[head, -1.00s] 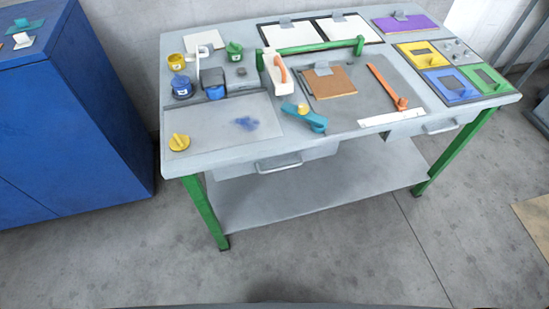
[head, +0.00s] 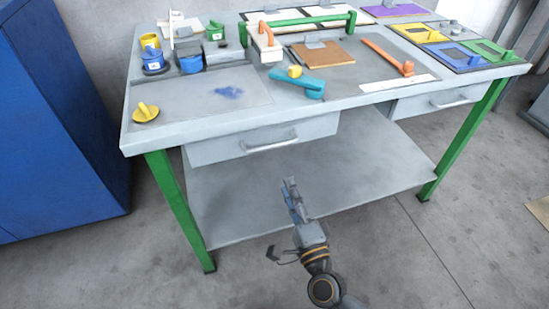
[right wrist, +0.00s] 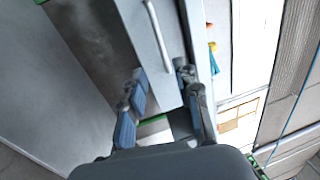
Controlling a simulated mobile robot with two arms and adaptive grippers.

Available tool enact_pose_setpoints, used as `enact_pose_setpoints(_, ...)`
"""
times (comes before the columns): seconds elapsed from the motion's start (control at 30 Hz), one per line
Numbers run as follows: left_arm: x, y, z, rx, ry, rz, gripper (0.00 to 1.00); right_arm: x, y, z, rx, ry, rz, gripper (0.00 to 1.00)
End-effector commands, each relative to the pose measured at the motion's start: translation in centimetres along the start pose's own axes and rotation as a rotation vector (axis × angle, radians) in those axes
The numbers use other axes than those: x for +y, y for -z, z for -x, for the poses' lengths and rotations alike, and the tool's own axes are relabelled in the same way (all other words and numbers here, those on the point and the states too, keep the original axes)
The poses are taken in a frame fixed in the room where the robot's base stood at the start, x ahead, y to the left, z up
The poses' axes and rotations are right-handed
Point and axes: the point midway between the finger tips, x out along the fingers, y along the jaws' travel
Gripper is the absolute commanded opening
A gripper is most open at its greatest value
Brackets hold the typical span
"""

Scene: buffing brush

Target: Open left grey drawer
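The left grey drawer (head: 218,150) is under the left part of the worktable's top and looks closed. Its light bar handle (head: 270,146) is on the drawer front. My right gripper (head: 290,183) is in front of the table, lower in the picture than the handle and apart from it. In the right wrist view my right gripper (right wrist: 160,80) is open, its fingers spread with nothing held. The handle (right wrist: 157,36) shows beyond the fingertips, with the drawer front (right wrist: 137,30) around it. My left gripper is not in view.
The grey worktable (head: 140,128) has green legs and a lower shelf (head: 240,205). A second grey drawer (head: 425,103) is at the right. Brushes, pots and plates lie on top. A blue cabinet (head: 60,120) stands at the left. The floor in front is clear.

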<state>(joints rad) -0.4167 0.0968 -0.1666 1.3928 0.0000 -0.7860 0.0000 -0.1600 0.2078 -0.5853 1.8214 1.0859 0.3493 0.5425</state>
Motion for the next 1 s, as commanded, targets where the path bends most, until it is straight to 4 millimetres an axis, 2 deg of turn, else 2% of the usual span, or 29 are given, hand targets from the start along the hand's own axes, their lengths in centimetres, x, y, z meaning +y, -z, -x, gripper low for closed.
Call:
enact_pose_setpoints(0.17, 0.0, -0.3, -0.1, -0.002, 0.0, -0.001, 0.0, -0.4, 0.0, -2.2, 0.002, 0.006, -0.001, 0.33)
enact_pose_setpoints(0.6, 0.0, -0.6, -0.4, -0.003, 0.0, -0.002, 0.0, -0.2, 0.0, -11.1, 0.001, 0.003, 0.002, 0.33)
enact_pose_setpoints(0.8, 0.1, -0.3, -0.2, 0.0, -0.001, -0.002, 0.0, -0.1, 0.0, -13.2, 0.0, 0.001, 0.002, 0.33)
enact_pose_setpoints(1.0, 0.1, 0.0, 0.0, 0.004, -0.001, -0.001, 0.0, -0.1, 0.0, -13.7, 0.0, 0.0, 0.002, 0.33)
